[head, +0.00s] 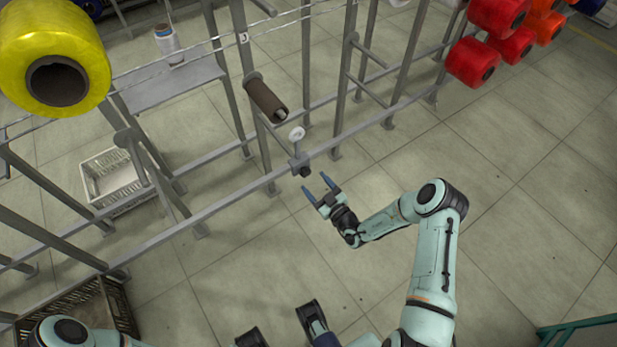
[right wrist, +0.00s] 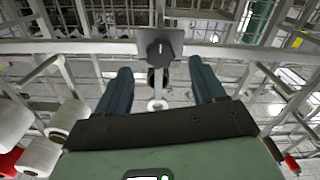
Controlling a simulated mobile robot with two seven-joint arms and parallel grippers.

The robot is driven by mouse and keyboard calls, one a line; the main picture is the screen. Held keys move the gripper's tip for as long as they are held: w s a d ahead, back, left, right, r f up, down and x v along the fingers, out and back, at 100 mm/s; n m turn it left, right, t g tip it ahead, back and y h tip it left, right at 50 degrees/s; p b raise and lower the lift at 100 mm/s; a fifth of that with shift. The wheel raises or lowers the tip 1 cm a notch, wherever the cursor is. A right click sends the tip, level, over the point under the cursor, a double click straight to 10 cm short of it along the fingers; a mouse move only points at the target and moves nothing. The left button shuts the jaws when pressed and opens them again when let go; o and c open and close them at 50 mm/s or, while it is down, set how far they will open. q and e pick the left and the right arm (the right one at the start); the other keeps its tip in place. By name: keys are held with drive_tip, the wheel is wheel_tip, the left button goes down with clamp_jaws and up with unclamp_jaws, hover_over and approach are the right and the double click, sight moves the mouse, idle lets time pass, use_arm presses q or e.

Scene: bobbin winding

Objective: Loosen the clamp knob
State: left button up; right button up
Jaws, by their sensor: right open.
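The clamp knob (head: 305,172) is small and dark, on a grey clamp block (head: 298,160) on the long lower rail of the rack. In the right wrist view the knob (right wrist: 160,47) shows in front of a grey plate, centred beyond the fingers. My right gripper (head: 315,183) is open and empty. Its blue fingers point at the knob from the front, with a gap between them and the knob. In the right wrist view the spread fingers (right wrist: 160,75) sit to either side below the knob.
A small white ring (head: 297,133) stands above the clamp. A brown tube (head: 266,99) sits on the rack behind. A yellow spool (head: 54,55) is at upper left, red spools (head: 473,62) at upper right. A white crate (head: 113,172) stands left.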

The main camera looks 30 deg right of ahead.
sight(307, 174)
drive_tip(key=shift+w+a, duration=0.2)
drive_tip(key=shift+w, duration=1.95)
drive_tip(key=c, duration=1.1)
drive_tip(key=shift+o, duration=0.2)
